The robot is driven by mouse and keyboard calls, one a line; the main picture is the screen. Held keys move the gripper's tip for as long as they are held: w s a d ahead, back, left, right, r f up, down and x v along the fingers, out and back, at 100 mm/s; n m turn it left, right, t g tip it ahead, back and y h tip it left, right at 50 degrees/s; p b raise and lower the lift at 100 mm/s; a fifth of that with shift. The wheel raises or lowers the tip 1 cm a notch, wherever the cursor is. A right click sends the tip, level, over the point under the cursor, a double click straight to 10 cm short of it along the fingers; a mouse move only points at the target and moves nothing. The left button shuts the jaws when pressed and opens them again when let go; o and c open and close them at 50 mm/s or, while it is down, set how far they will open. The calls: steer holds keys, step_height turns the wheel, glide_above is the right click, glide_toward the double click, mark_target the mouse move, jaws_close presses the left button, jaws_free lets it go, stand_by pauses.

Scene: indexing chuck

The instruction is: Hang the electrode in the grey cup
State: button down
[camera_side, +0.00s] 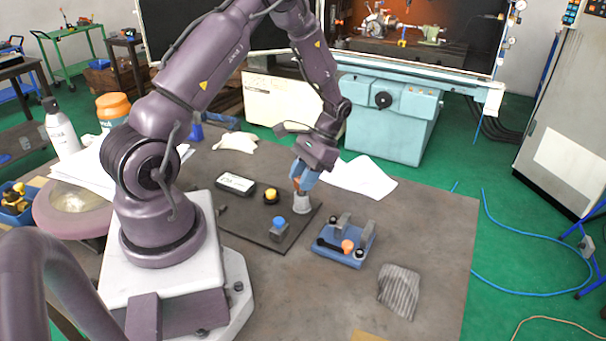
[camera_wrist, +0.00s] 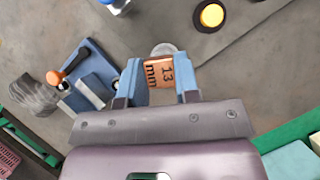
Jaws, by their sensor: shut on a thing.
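The electrode (camera_wrist: 158,73) is a copper-orange block marked "13 mm", held between the two blue fingers of my gripper (camera_side: 305,178). In the side view only a small orange part of the electrode (camera_side: 297,184) shows beside the fingers. The grey cup (camera_side: 301,204) stands upright at the right edge of a dark plate, just below my fingers. In the wrist view the cup's pale round rim (camera_wrist: 164,49) shows just past the electrode, partly hidden by it. I cannot tell whether the electrode's lower end is above the cup or inside it.
The dark plate (camera_side: 247,217) bears a yellow-topped piece (camera_side: 271,194) and a blue-topped piece (camera_side: 279,224). A blue fixture (camera_side: 331,257) with an orange knob (camera_side: 347,245) stands in front of the cup. A striped cloth (camera_side: 400,290) lies at the right.

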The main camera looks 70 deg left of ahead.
steer(key=shift+f, duration=0.7)
steer(key=c, duration=0.8)
jaws_free()
steer(key=v, duration=1.3)
